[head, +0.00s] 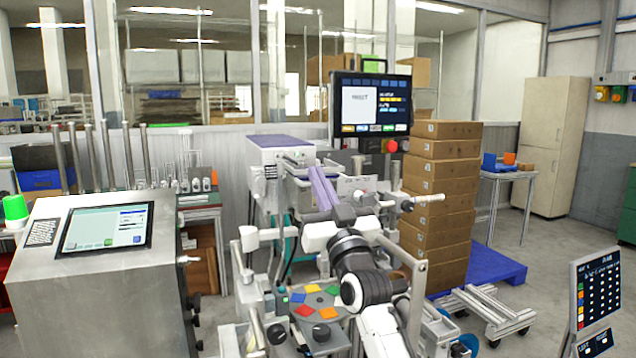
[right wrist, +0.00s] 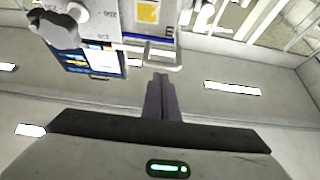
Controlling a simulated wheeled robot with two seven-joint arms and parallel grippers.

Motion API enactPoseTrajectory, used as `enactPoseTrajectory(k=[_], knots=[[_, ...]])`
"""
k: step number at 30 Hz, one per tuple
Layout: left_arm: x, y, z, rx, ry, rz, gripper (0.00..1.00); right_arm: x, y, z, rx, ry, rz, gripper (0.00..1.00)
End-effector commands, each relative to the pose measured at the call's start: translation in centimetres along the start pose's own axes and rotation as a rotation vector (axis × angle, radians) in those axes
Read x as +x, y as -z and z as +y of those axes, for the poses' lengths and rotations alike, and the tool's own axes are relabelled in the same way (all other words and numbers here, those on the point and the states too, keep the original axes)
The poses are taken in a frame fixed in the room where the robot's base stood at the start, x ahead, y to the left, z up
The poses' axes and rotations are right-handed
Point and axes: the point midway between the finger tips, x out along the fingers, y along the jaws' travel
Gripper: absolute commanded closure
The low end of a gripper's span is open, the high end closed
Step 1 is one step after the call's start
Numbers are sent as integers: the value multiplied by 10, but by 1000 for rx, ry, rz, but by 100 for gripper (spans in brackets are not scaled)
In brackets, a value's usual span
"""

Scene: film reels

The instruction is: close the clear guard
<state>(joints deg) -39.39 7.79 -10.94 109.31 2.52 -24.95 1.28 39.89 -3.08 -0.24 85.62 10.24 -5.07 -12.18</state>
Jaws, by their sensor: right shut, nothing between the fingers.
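My right gripper (head: 322,188) is in front of the machine in the head view, its purple fingers pointing up and away. The fingers are together and empty. They also show in the right wrist view (right wrist: 160,97), just below a pale, bar-like handle (right wrist: 158,62); I cannot tell whether they touch it. The clear guard itself is hard to make out against the machine, and I cannot tell its angle. The machine (head: 285,143) has a white and purple housing behind the gripper. My left gripper is not in view.
A monitor (head: 371,103) stands above the machine on the right. A panel with coloured pads (head: 318,302) and a black knob is low in front. A steel console (head: 110,290) stands at left.

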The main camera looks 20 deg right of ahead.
Motion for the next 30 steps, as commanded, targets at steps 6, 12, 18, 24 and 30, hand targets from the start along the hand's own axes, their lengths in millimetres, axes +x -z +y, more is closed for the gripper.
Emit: enactPoseTrajectory(k=[6, 12, 18, 24, 30], knots=[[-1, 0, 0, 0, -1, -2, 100, -3, -8, 0, -1, 1, -2, 100], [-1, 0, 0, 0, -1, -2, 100, -3, -8, 0, -1, 1, -1, 100], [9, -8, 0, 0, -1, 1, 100, -14, -28, 0, -2, 1, -5, 100], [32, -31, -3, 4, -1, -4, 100, -46, -82, 0, -2, 1, -10, 100], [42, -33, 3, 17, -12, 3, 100, -67, -118, 0, -1, 1, -10, 100]])
